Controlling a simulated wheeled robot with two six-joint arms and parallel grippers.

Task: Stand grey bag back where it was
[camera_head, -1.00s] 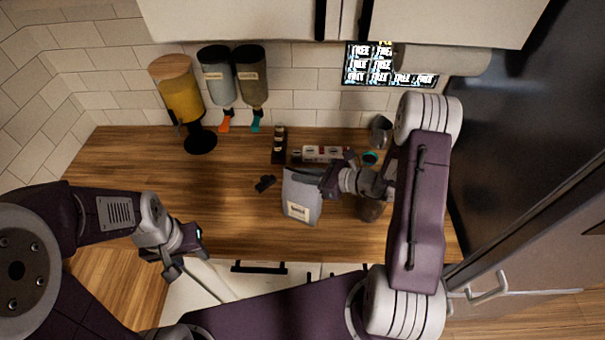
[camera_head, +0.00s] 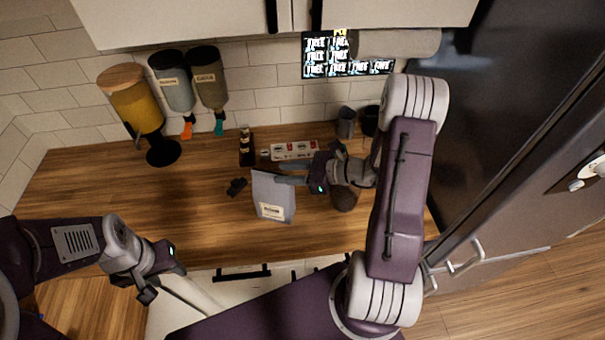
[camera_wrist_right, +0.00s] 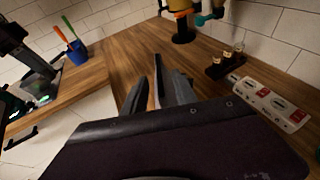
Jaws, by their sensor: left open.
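The grey bag (camera_head: 272,200) with a pale label stands upright on the wooden counter near its front edge. My right gripper (camera_head: 285,173) comes in from the right at the bag's upper right edge, with its fingers visibly apart, one in front of and one behind that edge. In the right wrist view the spread fingers (camera_wrist_right: 160,90) flank a thin upright shape that seems to be the bag edge-on (camera_wrist_right: 158,72). Whether a finger touches the bag I cannot tell. My left gripper (camera_head: 162,280) is open and empty in front of the counter, at the lower left.
A small black object (camera_head: 237,187) lies left of the bag. Behind are a dark rack (camera_head: 247,147) and a white-and-red strip (camera_head: 294,150). A dark round object (camera_head: 345,198) is under my right wrist.

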